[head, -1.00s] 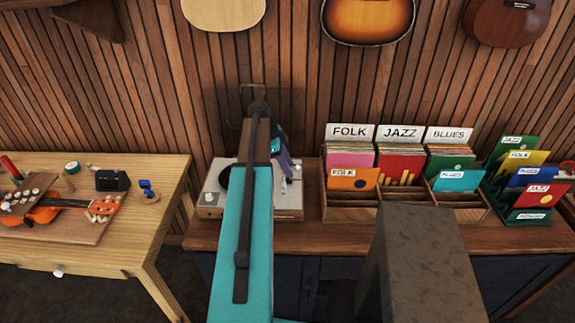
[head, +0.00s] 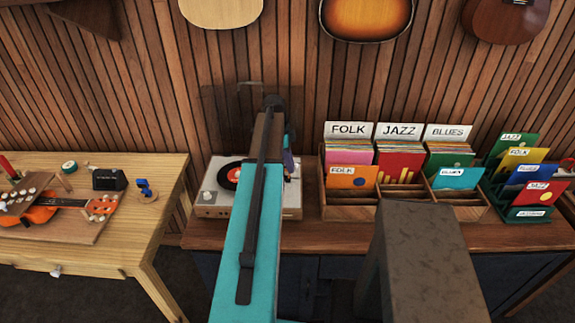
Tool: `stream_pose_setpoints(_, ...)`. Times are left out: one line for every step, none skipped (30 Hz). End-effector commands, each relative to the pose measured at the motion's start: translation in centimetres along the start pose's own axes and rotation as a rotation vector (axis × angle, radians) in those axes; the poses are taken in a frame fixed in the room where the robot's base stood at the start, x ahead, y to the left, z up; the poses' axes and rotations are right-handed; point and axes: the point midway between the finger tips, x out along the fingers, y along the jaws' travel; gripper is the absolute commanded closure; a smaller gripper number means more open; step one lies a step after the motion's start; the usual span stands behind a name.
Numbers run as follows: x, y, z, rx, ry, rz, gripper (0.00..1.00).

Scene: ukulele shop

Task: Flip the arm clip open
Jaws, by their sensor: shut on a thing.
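The record player (head: 210,205) is a pale box on the wooden cabinet, with a black record with a red label (head: 232,174) on its left part. My teal arm crosses in front and covers much of its middle. My gripper (head: 291,166) shows only in part, dark and purplish, beside my arm over the player's right side. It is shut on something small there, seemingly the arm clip. The fingertips, the clip and the player's tonearm are too hidden or small to make out.
A divided wooden record crate (head: 350,208) stands close to the right of the player, with a tiered record rack (head: 532,213) beyond it. A light wooden table (head: 125,225) at the left holds an orange ukulele (head: 45,212). The slatted wall is close behind.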

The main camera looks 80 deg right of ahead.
Motion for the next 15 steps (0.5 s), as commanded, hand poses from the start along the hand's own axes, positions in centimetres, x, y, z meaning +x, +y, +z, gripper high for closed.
stream_pose_setpoints(0.2, -0.1, -0.4, 0.004, -0.033, -0.001, 1.0)
stream_pose_setpoints(0.2, -0.1, -0.5, 0.004, -0.055, -0.001, 1.0)
stream_pose_setpoints(0.3, -0.1, -0.8, 0.004, -0.084, -0.001, 1.0)
stream_pose_setpoints(0.4, -0.1, -0.9, 0.004, -0.106, -0.001, 1.0)
stream_pose_setpoints(0.4, -0.1, -1.1, 0.005, -0.13, 0.0, 1.0)
stream_pose_setpoints(0.5, -0.1, -1.3, 0.004, -0.162, 0.0, 1.0)
stream_pose_setpoints(0.6, -0.1, -1.4, 0.004, -0.187, -0.001, 1.0)
stream_pose_setpoints(0.7, -0.1, -1.6, 0.005, -0.211, -0.001, 1.0)
stream_pose_setpoints(0.8, -0.1, -1.8, 0.003, -0.244, -0.001, 1.0)
stream_pose_setpoints(0.8, -0.1, -2.0, 0.004, -0.268, -0.001, 1.0)
stream_pose_setpoints(0.9, -0.1, -2.2, 0.005, -0.292, -0.001, 1.0)
stream_pose_setpoints(1.0, -0.1, -2.3, 0.003, -0.325, -0.001, 1.0)
stream_pose_setpoints(1.1, -0.1, -2.5, 0.004, -0.35, -0.001, 1.0)
stream_pose_setpoints(1.2, -0.1, -2.6, 0.004, -0.375, -0.001, 1.0)
stream_pose_setpoints(1.3, -0.1, -2.8, 0.003, -0.408, -0.001, 1.0)
